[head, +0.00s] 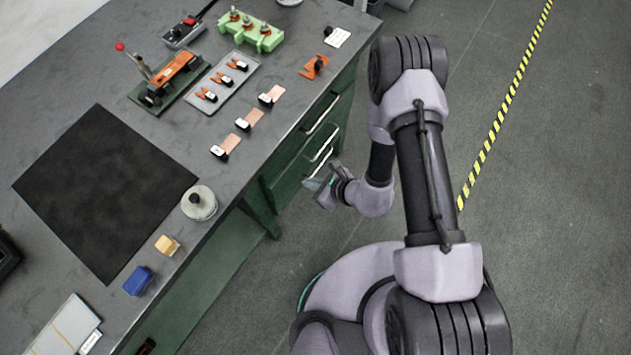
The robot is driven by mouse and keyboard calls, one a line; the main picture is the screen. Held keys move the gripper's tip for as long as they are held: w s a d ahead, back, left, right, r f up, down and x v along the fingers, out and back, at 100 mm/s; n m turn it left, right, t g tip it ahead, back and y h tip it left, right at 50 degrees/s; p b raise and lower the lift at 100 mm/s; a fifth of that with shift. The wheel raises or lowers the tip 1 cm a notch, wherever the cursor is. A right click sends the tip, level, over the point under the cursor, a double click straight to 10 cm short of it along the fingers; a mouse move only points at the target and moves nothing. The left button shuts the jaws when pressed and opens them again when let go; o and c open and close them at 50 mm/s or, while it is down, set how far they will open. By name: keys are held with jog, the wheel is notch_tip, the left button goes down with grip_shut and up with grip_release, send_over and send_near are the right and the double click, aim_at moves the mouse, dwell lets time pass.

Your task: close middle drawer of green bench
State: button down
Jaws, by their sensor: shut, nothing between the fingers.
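The green bench (267,205) stands at the left, with a grey top and a drawer stack on the side facing me. An upper drawer handle (322,115) shows as a pale bar. Lower down, the middle drawer's handle (320,146) shows just above my gripper. How far the middle drawer stands out is hard to tell from above. My gripper (313,184) is low beside the drawer fronts, shut and empty. Its fingers point left toward the bench. My gripper and wrist hide part of the lower fronts, and I cannot tell whether the fingers touch one.
On the bench top are a black mat (105,190), a toggle clamp (160,80), a green block with pegs (244,30), copper foil pieces (250,120) and a round weight (199,204). Open floor (560,200) with a yellow-black stripe (505,105) lies to the right.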

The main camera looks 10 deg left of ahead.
aim_at(283, 169)
jog(key=a, duration=0.1)
jog(key=w+a+f+b, duration=0.1)
jog(key=a, duration=0.1)
jog(key=w+a+f+b, duration=0.1)
jog(key=a, duration=0.1)
jog(key=shift+w+f, duration=0.1)
jog(key=shift+f, duration=0.15)
jog(key=shift+w+a+r, duration=0.1)
jog(key=shift+w+a, duration=0.1)
jog(key=shift+a, duration=0.25)
jog(key=shift+w+a, duration=0.35)
jog(key=shift+a, duration=0.45)
jog(key=shift+w+a+r, duration=0.1)
jog(key=shift+r, duration=0.05)
